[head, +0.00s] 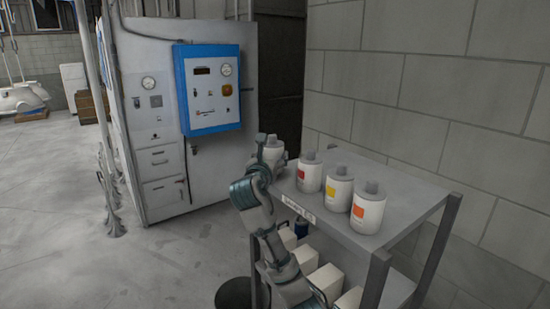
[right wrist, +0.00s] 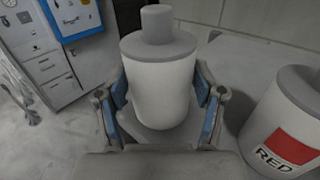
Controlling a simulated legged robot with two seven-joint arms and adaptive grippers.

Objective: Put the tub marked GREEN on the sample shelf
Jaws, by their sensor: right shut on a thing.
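My right gripper (head: 266,150) is shut on a white tub with a grey lid (head: 274,151) at the far left end of the sample shelf (head: 410,185). In the right wrist view the held tub (right wrist: 160,90) is upright between the blue-padded fingers of the gripper (right wrist: 163,112). No label shows on its visible side, so its marking cannot be read. I cannot tell whether its base touches the shelf top. A tub marked RED (right wrist: 283,125) stands to its right, apart from it; in the head view it is the tub with a red label (head: 309,174). My left gripper is out of view.
A yellow-label tub (head: 339,188) and an orange-label tub (head: 368,210) continue the row. White boxes (head: 327,280) sit on the lower level. A grey cabinet with a blue panel (head: 211,90) stands behind left. A block wall (head: 440,80) bounds the right. Shelf top behind the row is bare.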

